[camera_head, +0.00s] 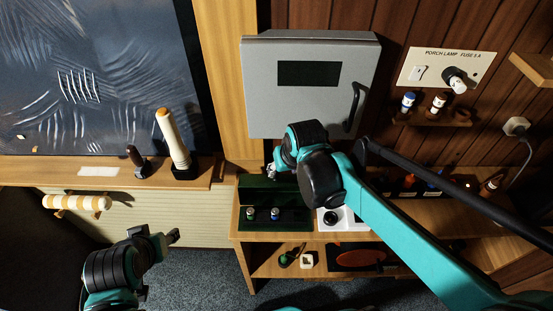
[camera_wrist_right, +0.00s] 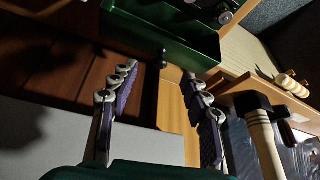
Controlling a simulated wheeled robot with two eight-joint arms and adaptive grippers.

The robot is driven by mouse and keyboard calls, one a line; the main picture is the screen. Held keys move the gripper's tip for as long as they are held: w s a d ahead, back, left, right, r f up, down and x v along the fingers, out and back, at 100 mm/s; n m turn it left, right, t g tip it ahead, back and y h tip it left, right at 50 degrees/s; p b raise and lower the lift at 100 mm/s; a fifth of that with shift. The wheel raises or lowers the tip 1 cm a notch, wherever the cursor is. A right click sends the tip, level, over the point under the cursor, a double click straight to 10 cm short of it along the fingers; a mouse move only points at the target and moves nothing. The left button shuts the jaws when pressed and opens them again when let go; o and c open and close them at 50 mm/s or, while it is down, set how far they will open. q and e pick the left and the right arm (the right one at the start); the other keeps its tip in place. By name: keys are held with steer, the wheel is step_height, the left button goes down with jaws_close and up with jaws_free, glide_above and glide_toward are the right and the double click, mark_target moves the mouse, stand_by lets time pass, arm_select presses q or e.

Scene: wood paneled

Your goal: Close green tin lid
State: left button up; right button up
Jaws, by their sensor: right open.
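The green tin (camera_head: 294,224) stands on the wooden shelf unit below the grey cabinet. Its lid (camera_head: 258,191) is raised at the back, and small cylindrical pieces show in the tin. My right gripper (camera_head: 271,171) is above and behind the lid, partly hidden by its own wrist. In the right wrist view the right gripper (camera_wrist_right: 160,74) is open and empty, with green tin surfaces (camera_wrist_right: 170,42) beyond its fingertips. My left gripper (camera_head: 174,237) is at lower left, away from the tin; its finger gap is unclear.
The grey cabinet (camera_head: 265,105) hangs directly behind my right gripper. A white device (camera_head: 348,218) stands right of the tin. The lower shelf holds small items and a reddish oval (camera_head: 362,258).

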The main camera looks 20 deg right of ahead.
mark_target(275, 186)
steer(key=x, duration=0.3)
steer(key=w+b+x, duration=0.1)
steer(key=x, duration=0.1)
steer(key=r+x, duration=0.1)
steer(key=x, duration=0.2)
steer(key=shift+w+a+f+b, duration=0.15)
steer(key=shift+w+f+b, duration=0.25)
steer(key=shift+w, duration=0.15)
jaws_close()
